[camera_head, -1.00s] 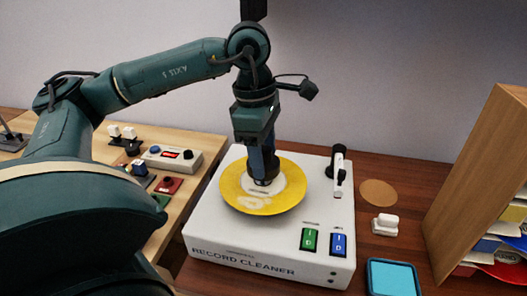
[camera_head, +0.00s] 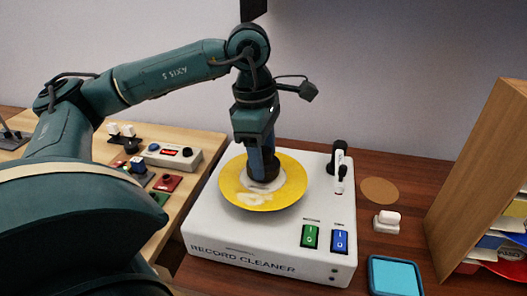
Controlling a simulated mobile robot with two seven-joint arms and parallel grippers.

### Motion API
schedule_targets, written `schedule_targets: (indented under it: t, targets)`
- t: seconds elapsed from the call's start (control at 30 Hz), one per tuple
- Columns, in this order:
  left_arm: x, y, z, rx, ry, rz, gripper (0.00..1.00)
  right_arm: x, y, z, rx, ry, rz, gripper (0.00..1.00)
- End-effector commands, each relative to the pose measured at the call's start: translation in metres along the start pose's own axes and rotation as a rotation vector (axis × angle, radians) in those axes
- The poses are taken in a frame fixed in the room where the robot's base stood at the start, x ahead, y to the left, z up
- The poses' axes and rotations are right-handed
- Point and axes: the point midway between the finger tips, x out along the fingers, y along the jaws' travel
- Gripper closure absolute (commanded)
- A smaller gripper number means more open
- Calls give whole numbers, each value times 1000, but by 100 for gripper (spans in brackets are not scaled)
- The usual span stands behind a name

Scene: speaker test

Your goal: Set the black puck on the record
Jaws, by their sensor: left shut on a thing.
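The yellow record (camera_head: 287,197) with a pale label lies flat on the white record cleaner (camera_head: 205,225). My left gripper (camera_head: 262,170) points straight down over the record's centre. It is shut on the black puck (camera_head: 262,179), which shows only as a dark band under the fingers, at the label. I cannot tell whether the puck bears fully on the record. My right gripper is not in view.
A black-and-white arm (camera_head: 340,165) stands at the cleaner's back right, with green (camera_head: 310,237) and blue (camera_head: 339,241) switches in front. To the right are a cork disc (camera_head: 379,191), a small white block (camera_head: 387,219), a blue tray (camera_head: 395,275) and a wooden rack (camera_head: 480,180).

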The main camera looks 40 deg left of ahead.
Motion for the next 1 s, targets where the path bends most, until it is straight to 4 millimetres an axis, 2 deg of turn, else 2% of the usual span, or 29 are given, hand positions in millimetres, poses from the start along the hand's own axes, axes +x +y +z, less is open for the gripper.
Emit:
schedule_targets:
  t: [0.53, 1.0]
  targets:
    - [12, 0, -1, 1, 0, 1, 72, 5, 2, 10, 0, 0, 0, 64]
    - [12, 0, -1, 0, -1, 1, 72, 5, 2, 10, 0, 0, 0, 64]
